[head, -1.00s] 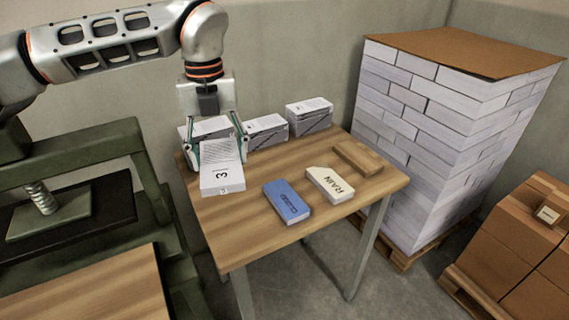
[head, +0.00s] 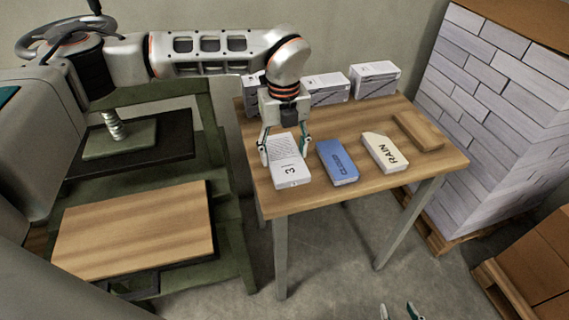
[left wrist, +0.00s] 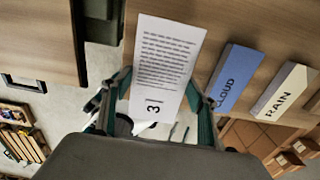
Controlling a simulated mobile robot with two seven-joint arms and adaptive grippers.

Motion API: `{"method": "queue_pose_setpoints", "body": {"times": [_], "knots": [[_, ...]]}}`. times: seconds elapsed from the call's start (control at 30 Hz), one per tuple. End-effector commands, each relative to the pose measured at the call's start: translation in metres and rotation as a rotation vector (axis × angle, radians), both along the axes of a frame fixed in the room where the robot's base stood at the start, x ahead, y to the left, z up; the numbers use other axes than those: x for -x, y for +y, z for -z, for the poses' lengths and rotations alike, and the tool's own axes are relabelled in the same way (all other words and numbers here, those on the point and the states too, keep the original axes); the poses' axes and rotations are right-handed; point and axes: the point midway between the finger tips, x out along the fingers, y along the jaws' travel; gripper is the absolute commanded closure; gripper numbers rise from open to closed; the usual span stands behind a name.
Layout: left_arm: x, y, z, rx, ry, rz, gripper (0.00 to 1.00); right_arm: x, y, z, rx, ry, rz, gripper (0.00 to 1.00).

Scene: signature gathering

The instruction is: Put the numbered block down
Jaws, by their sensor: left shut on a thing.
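In the left wrist view the block (left wrist: 166,60) is between the fingers (left wrist: 160,108). My right gripper (head: 400,312) shows only its fingertips at the bottom edge, apart and empty.
The cream RAIN block (head: 381,152) and a plain wooden block (head: 417,131) lie further right. Several white paper stacks (head: 374,79) stand along the back edge. A green press (head: 128,135) stands left of the table, and a tall paper pallet (head: 490,120) right.

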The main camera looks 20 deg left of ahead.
Motion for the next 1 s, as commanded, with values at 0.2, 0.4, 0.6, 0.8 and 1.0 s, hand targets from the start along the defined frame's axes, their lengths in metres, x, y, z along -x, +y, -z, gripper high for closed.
{"method": "queue_pose_setpoints", "body": {"times": [0.2, 0.4, 0.6, 0.8, 1.0], "knots": [[0.000, 0.000, 0.013, 0.001, -0.001, 0.000, 0.67, 0.000, 0.000, -0.001, 0.000, 0.000, 0.000, 0.60], [0.001, 0.000, 0.040, 0.000, 0.002, 0.001, 0.67, 0.000, 0.000, -0.003, 0.000, 0.000, 0.000, 0.60], [-0.001, 0.000, 0.052, 0.000, -0.001, 0.001, 0.67, 0.000, 0.000, -0.004, 0.000, 0.000, 0.000, 0.60], [0.000, 0.000, 0.053, 0.000, -0.001, 0.001, 0.67, 0.000, 0.000, -0.003, 0.001, 0.000, 0.001, 0.60], [0.000, 0.000, 0.055, -0.001, -0.001, 0.001, 0.25, 0.000, 0.000, -0.002, 0.001, 0.000, 0.001, 0.60]]}}
